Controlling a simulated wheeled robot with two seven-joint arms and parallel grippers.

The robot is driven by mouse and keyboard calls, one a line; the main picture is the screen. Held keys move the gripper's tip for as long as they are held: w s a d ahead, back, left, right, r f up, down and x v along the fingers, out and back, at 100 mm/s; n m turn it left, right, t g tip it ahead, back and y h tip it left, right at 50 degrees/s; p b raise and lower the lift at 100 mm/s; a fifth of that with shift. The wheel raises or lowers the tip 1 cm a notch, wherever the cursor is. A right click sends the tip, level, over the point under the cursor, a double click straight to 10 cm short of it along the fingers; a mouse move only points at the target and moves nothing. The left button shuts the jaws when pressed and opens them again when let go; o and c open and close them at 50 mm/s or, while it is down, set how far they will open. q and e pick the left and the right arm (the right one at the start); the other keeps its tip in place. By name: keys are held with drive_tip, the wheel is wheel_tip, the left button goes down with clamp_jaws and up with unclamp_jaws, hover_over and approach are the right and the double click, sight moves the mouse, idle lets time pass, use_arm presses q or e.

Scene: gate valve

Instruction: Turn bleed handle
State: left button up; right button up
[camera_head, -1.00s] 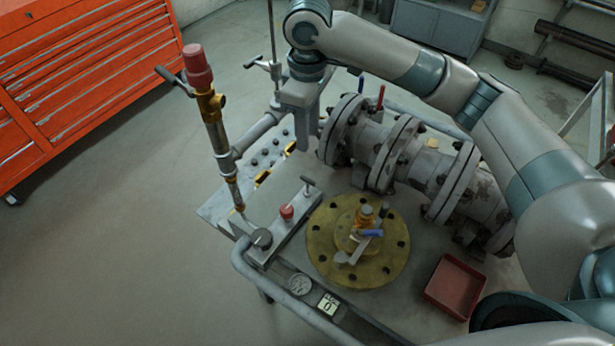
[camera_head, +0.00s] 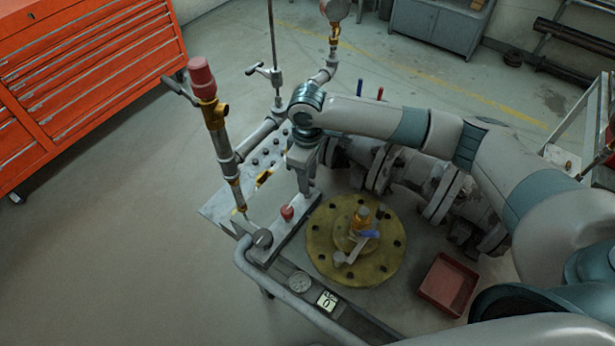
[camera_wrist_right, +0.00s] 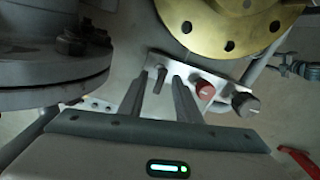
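The grey manifold block (camera_head: 290,228) lies along the left of the bench top, with a red knob (camera_head: 287,212) and a dark round knob (camera_head: 262,238). In the right wrist view, a small dark handle (camera_wrist_right: 161,74) stands at the block's end. It appears between my right gripper's fingertips (camera_wrist_right: 160,82), with space on both sides. I cannot tell how far the tips are from it in depth. In the head view, my right gripper (camera_head: 305,190) points down over that end and hides the handle. My left gripper is not in view.
A tall red-capped pipe (camera_head: 203,80) rises at left. A red tray (camera_head: 447,283) sits at right.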

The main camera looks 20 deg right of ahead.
drive_tip(key=shift+f, duration=0.75)
